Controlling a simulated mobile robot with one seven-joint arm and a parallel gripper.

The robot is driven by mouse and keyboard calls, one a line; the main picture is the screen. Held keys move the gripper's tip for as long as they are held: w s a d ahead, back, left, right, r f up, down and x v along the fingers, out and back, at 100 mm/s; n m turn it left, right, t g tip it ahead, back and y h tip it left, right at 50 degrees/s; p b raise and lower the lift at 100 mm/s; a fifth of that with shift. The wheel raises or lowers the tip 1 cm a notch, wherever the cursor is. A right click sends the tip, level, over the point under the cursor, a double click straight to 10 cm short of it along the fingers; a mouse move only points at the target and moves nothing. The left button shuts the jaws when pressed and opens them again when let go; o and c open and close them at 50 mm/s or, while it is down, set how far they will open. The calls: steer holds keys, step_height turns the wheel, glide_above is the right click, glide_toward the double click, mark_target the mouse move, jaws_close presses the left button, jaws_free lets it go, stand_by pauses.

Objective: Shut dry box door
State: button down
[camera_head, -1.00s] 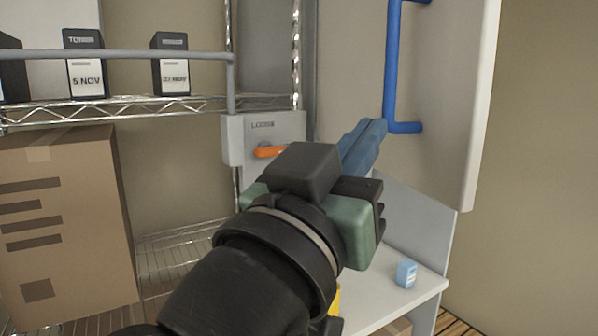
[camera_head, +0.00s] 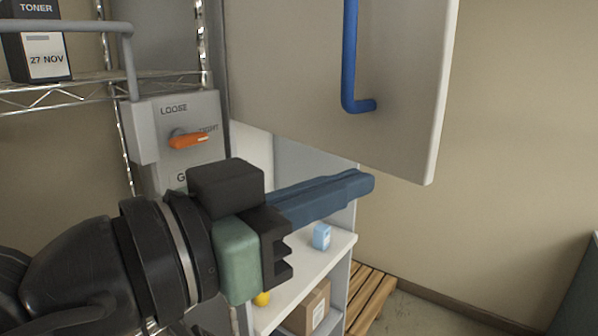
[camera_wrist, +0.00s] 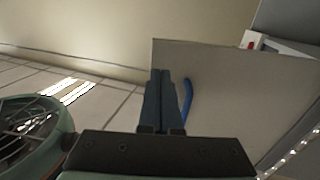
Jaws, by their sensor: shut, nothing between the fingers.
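The dry box door (camera_head: 290,60) is a light grey panel at the upper middle of the head view, with a blue bar handle (camera_head: 350,60) on its face. The door stands swung out, with a white shelf showing below it. In the wrist view the door (camera_wrist: 225,90) lies beyond my fingers, and its handle (camera_wrist: 187,100) shows just right of them. My gripper (camera_head: 360,184) has its blue fingers shut and empty, pointing right, below the door's lower edge in the head view. Whether the fingers touch the door I cannot tell.
A grey box with an orange knob (camera_head: 188,140) is mounted left of the door. A wire shelf (camera_head: 60,95) holds a toner box (camera_head: 38,50). A small blue box (camera_head: 321,237) stands on the white shelf (camera_head: 285,285). Bare wall (camera_head: 520,130) lies to the right.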

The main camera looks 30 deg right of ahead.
mark_target(413, 159)
steer(key=d+p, duration=0.1)
steer(key=d, duration=0.1)
steer(key=d+p, duration=0.1)
steer(key=d, duration=0.1)
steer(key=d+p, duration=0.1)
steer(key=d, duration=0.1)
steer(key=shift+w+d+r, duration=0.2)
steer(key=shift+w, duration=0.15)
steer(key=shift+w+d+f, duration=0.2)
steer(key=shift+d, duration=0.5)
